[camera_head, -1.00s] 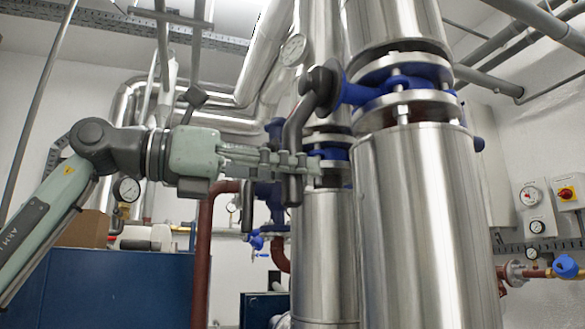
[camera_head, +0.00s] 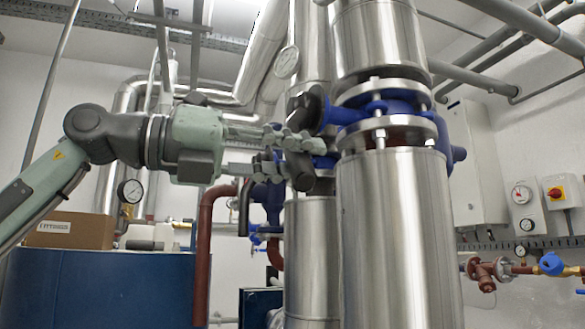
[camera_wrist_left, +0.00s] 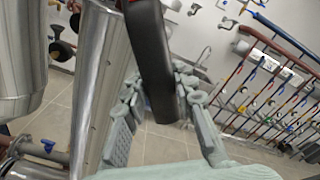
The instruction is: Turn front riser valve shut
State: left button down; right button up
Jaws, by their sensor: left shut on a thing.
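The front riser valve is a blue body (camera_head: 343,115) between steel flanges on the large steel riser (camera_head: 390,230). Its dark lever handle (camera_head: 301,178) hangs down on the valve's left side. My left gripper (camera_head: 306,144) reaches in from the left and is shut on the lever, with its fingers covering the lever's middle. In the left wrist view, the black lever (camera_wrist_left: 148,45) runs down between the two fingers of the left gripper (camera_wrist_left: 160,105). My right gripper is not in view.
A second, thinner steel riser (camera_head: 311,250) stands just behind the lever. A round gauge (camera_head: 286,62) sits above. A blue cabinet (camera_head: 100,285) with a cardboard box (camera_head: 70,230) is at the lower left. Gauges and a red-yellow switch (camera_head: 556,193) are on the right wall.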

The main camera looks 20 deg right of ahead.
pick_arm(q)
jog(key=s+r+n, duration=0.3)
jog(key=shift+s+r+n+p, duration=0.3)
jog(key=shift+r+p, duration=0.1)
notch_tip(320, 180, up, 8)
jog(key=s+n+p, duration=0.2)
jog(key=n, duration=0.5)
jog(key=shift+s+r+p, duration=0.15)
jog(key=shift+p, duration=0.2)
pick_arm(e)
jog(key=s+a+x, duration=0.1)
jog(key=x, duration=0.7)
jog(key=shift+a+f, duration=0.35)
pick_arm(q)
jog(key=shift+r, duration=0.1)
jog(key=c, duration=1.4)
grip_release()
jog(key=shift+o, duration=1)
jog(key=shift+f, duration=0.2)
